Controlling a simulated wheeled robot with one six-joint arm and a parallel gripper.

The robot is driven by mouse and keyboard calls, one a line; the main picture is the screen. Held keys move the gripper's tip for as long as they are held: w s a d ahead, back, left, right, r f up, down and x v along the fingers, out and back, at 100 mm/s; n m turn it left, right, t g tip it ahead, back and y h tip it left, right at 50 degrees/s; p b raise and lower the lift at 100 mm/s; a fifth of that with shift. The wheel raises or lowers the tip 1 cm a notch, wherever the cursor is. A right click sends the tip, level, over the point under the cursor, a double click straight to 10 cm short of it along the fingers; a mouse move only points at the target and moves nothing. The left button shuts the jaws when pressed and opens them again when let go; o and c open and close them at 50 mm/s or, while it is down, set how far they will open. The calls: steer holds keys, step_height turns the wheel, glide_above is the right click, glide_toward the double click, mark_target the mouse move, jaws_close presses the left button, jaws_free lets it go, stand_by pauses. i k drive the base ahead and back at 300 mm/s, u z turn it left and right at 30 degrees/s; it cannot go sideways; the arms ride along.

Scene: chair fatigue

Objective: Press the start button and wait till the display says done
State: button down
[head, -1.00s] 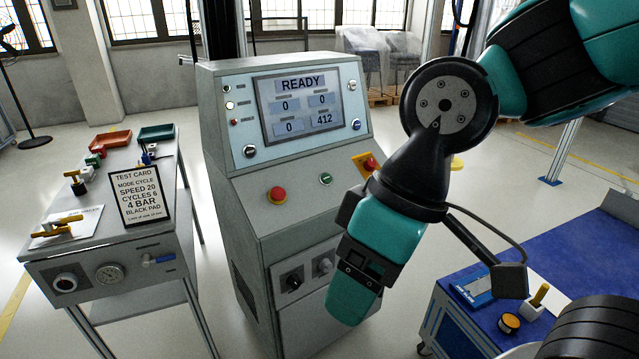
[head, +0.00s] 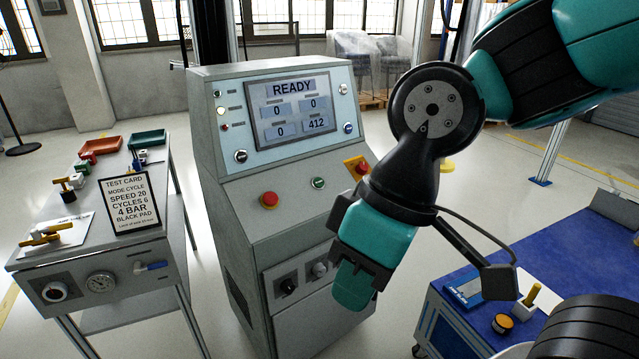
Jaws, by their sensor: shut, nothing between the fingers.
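The control cabinet (head: 240,215) stands in the middle of the head view. Its display (head: 292,108) reads READY, with 0, 0, 0 and 412 in the boxes below. On the sloped panel are a red mushroom button (head: 269,200) and a small green button (head: 318,183), likely the start button. Another red button on a yellow plate (head: 357,167) sits at the panel's right, partly hidden by my arm. My gripper (head: 352,288) is shut and empty, pointing down in front of the cabinet's right side, below and right of the green button and apart from it.
A test card (head: 130,203) reading MODE CYCLE, SPEED 20, CYCLES 6, 4 BAR, BLACK PAD stands on the left bench (head: 85,262). A blue-topped cart (head: 570,255) is at the right. Dark knobs (head: 288,286) are on the cabinet's lower front.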

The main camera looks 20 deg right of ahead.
mark_target(318, 182)
steer(key=u, duration=0.4)
steer(key=i, duration=0.85)
steer(key=z, duration=1.55)
